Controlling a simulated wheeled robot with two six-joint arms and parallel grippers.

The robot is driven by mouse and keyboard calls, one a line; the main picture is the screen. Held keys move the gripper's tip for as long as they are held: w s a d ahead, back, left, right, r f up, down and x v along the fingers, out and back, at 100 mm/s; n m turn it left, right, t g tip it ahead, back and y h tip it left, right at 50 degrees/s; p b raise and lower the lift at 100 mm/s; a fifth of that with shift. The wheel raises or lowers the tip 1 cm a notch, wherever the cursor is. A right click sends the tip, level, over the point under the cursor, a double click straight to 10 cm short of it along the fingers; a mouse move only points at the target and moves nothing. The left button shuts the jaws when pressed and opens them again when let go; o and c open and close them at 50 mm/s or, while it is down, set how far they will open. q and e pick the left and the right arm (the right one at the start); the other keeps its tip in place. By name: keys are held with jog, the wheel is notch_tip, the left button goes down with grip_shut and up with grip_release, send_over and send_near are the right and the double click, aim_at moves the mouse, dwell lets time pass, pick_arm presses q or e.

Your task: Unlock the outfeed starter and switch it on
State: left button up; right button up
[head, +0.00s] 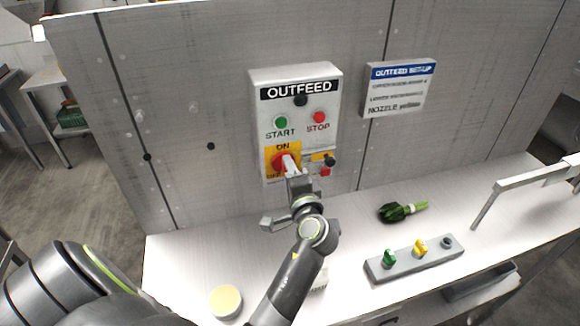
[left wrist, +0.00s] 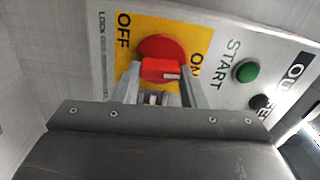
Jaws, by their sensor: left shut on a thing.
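The grey OUTFEED starter box (head: 333,85) is on the upright panel, with a green START button (head: 281,122) and a red STOP button (head: 319,117). Below them is a red rotary switch (head: 279,163) on a yellow ON/OFF plate (head: 270,150). My left gripper (head: 292,168) is shut on the red switch handle; the left wrist view shows the handle (left wrist: 160,70) between the fingers. A white mark is at the handle's right end there, on the ON side. A small red block (head: 325,172), perhaps a padlock, is right of the switch. My right gripper is not in view.
An OUTFEED SET-UP sign (head: 398,88) is right of the box. On the counter are a grey holder (head: 405,262) with green and yellow pieces, a bunch of greens (head: 397,212) and a round pale-topped tub (head: 225,300). A metal frame (head: 520,184) stands at right.

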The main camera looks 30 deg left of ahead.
pick_arm(q)
jog(key=shift+r+m, duration=0.1)
jog(key=shift+m, duration=0.5)
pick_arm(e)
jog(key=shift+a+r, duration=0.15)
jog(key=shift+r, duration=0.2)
pick_arm(q)
jog(key=o, duration=1)
jog(key=shift+w+a, duration=0.1)
jog(key=shift+f, duration=0.2)
